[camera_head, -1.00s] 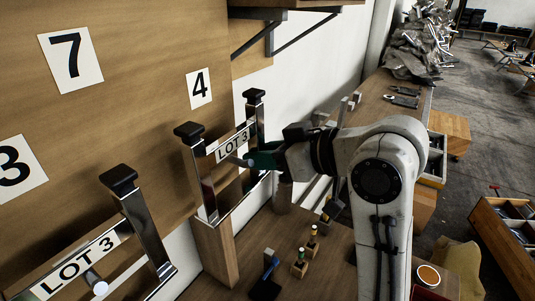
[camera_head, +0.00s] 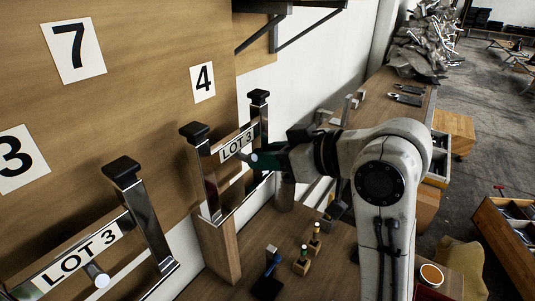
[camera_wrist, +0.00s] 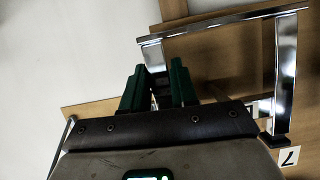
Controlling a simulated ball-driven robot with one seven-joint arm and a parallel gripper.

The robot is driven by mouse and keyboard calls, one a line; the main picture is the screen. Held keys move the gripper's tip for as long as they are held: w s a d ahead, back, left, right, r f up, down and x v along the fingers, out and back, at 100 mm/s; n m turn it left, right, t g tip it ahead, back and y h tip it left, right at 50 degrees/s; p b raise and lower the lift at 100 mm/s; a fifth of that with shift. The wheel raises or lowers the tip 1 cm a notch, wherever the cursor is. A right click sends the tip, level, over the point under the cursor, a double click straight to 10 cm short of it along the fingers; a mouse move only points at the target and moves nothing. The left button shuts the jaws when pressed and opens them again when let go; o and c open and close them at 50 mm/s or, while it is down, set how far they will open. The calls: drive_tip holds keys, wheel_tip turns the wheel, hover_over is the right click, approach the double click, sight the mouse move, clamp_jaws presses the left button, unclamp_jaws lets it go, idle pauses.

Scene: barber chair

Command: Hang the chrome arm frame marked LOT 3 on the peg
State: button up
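A chrome arm frame (camera_head: 210,188) with black end pads and a LOT 3 label stands upright against the wooden board, below card 4. It also shows in the wrist view (camera_wrist: 284,70). A pale, rounded stub end (camera_head: 244,160) shows just below its label. My gripper (camera_head: 258,159) is at this frame, its green fingers in front of the right post. In the wrist view the fingers (camera_wrist: 158,72) are apart, with chrome behind or between them; whether they clamp it is hidden. A second chrome frame (camera_head: 148,228), also labelled LOT 3, is at lower left with a similar stub (camera_head: 97,275).
Cards 7 (camera_head: 74,50), 4 (camera_head: 202,82) and 3 (camera_head: 18,160) are on the board. A wooden upright (camera_head: 218,250) is under the middle frame. The workbench (camera_head: 325,262) holds small tools and a cup (camera_head: 430,275). A shelf bracket (camera_head: 275,35) juts out above.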

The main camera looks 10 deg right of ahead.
drive_tip(key=o, duration=0.5)
drive_tip(key=shift+f, duration=0.1)
drive_tip(key=shift+d, duration=0.1)
drive_tip(key=b+v, duration=0.1)
drive_tip(key=v, duration=0.9)
drive_tip(key=shift+s+d+r, duration=0.2)
drive_tip(key=shift+s, duration=0.05)
